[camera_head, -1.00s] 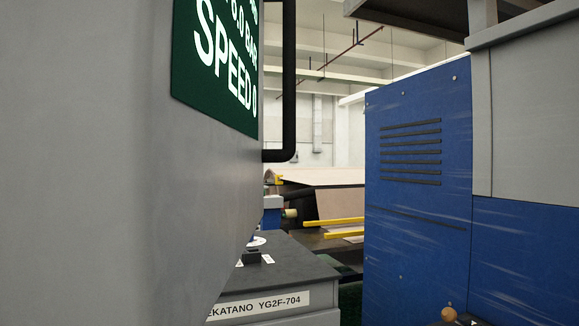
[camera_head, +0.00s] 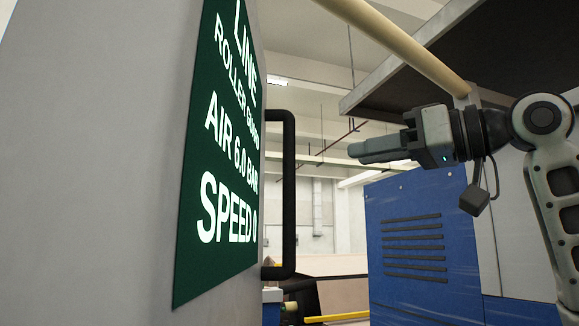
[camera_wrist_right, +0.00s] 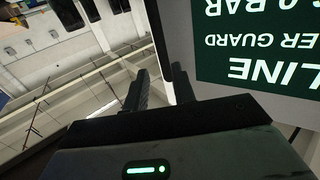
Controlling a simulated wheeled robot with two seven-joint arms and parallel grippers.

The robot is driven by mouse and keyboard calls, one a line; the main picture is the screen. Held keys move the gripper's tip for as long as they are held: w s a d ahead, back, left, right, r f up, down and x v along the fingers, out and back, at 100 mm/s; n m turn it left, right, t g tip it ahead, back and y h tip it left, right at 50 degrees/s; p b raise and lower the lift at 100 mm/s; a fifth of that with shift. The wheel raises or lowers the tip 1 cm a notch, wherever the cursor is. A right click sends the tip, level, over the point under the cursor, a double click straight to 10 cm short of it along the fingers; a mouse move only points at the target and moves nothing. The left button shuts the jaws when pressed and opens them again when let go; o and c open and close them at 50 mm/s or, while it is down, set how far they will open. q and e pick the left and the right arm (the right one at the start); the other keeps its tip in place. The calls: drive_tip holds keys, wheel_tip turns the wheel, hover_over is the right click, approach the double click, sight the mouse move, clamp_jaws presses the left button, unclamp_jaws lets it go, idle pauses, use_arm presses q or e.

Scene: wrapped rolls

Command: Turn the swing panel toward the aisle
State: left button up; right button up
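The swing panel (camera_head: 110,160) is a large grey box filling the left of the head view. Its green screen (camera_head: 222,150) reads "AIR 6.0 BAR" and "SPEED 0". A black bar handle (camera_head: 289,195) stands upright along its right edge. My right gripper (camera_head: 352,154) is in the air to the right of the handle, fingers pointing left, apart from it in the picture. In the wrist view, its two fingers (camera_wrist_right: 160,88) are spread with nothing between them, and the green screen (camera_wrist_right: 258,45) shows upside down beside them. My left gripper is out of view.
A blue machine cabinet (camera_head: 425,245) with slots stands at the right behind my right arm. A cream tube (camera_head: 400,45) crosses the upper right, above the gripper. A dark overhang (camera_head: 450,55) is behind it. A yellow bar (camera_head: 340,317) lies low in the gap.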

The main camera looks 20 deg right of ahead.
drive_tip(key=p+x, duration=0.3)
drive_tip(key=x, duration=1.1)
drive_tip(key=shift+p, duration=0.35)
drive_tip(key=shift+w+a, duration=0.1)
clamp_jaws()
